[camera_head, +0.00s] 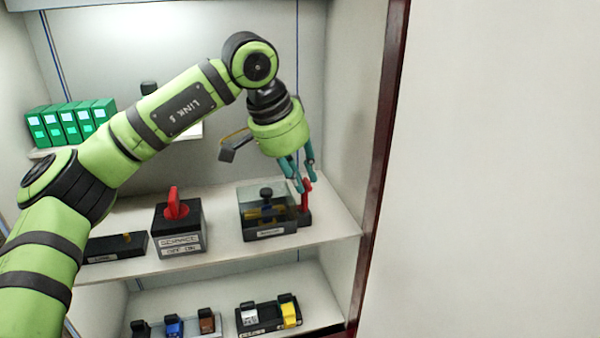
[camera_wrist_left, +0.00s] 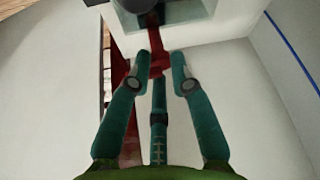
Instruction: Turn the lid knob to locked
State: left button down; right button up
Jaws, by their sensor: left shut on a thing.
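A clear-lidded box (camera_head: 254,222) stands on the upper shelf, with yellow parts inside and a label on its front. A black lid knob (camera_head: 266,193) sits on its top; I cannot read its setting. A red handle (camera_head: 305,199) stands beside the box on its right, on a dark base. My left gripper (camera_head: 304,182) reaches down to this handle from above. In the left wrist view, the red handle (camera_wrist_left: 156,42) runs between the teal fingers of my left gripper (camera_wrist_left: 160,62), which are shut on its end. My right gripper is not in view.
A labelled black-and-grey switch box (camera_head: 180,235) with a red rotary handle (camera_head: 174,204) stands to the left. A low black unit (camera_head: 115,248) is further left. Several breakers line the lower shelf (camera_head: 225,288). Green blocks (camera_head: 70,124) stand at back left. The cabinet's right wall is close.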

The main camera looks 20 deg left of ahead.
pick_arm(q)
jog(key=shift+s+f, duration=0.1)
jog(key=shift+f, duration=0.2)
jog(key=c, duration=1.1)
grip_release()
jog(key=shift+w, duration=0.2)
jog(key=shift+r, duration=0.1)
jog(key=v, duration=1.2)
jog(key=shift+w+d, duration=0.1)
